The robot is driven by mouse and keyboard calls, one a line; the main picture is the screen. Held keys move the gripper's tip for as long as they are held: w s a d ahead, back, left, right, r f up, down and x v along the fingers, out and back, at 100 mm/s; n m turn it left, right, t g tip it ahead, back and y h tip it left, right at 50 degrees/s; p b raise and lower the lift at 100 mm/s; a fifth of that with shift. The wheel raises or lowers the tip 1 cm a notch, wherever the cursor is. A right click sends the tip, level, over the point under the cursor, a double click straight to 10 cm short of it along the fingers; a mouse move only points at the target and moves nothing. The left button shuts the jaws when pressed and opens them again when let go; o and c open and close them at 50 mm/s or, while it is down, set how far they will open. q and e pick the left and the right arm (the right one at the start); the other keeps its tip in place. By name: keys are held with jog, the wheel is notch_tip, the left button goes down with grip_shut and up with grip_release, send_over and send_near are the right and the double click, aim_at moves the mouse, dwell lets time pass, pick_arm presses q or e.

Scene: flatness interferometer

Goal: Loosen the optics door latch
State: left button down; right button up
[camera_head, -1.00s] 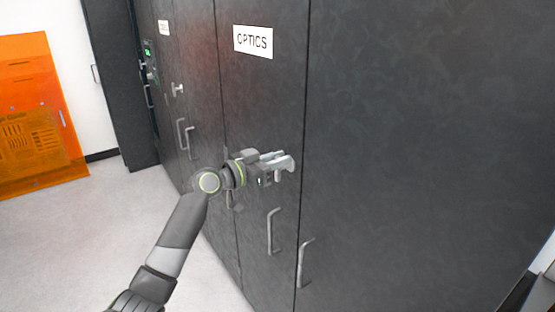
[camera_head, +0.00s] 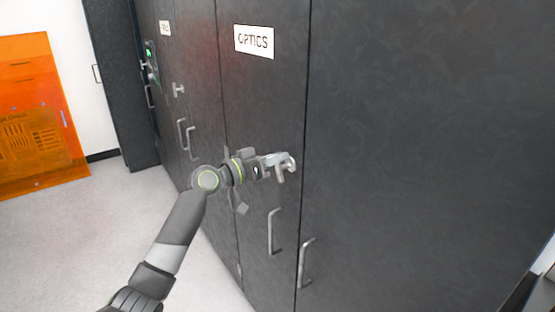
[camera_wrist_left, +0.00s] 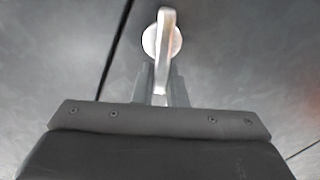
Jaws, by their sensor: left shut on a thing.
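The optics door (camera_head: 262,100) is a dark panel with a white OPTICS label (camera_head: 254,41) near its top. Its latch (camera_head: 289,162) is a light metal handle on a round base near the door's right edge. In the left wrist view the latch (camera_wrist_left: 163,38) has its round base at the top, and its lever runs down between the fingers. My left gripper (camera_head: 275,170) is shut on the latch lever; in the wrist view its fingers (camera_wrist_left: 160,85) stand on both sides of the lever. My right gripper is in neither view.
Below the latch are two vertical bar handles (camera_head: 274,231), one on each side of the door seam. Further left are another small latch (camera_head: 178,90) and more handles. An orange translucent panel (camera_head: 38,115) stands at the far left. The pale floor (camera_head: 95,235) at left is clear.

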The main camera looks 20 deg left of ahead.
pick_arm(q)
jog(key=n, duration=0.3)
jog(key=shift+w+a+f, duration=0.2)
jog(key=shift+a, duration=0.1)
jog(key=shift+w+a+f+n+p, duration=0.15)
jog(key=shift+f+n+p, duration=0.25)
jog(key=shift+n, duration=1.25)
jog(key=shift+w+a+f+n+p, duration=0.1)
jog(key=shift+f+n+p, duration=0.35)
jog(key=shift+n, duration=1.25)
jog(key=shift+w+a+f+n+p, duration=0.15)
jog(key=shift+n+p, duration=0.4)
jog(key=shift+n, duration=1.1)
jog(key=shift+f, duration=0.1)
jog(key=c, duration=1.5)
grip_release()
jog(key=shift+o, duration=0.2)
jog(key=shift+s+a, duration=0.15)
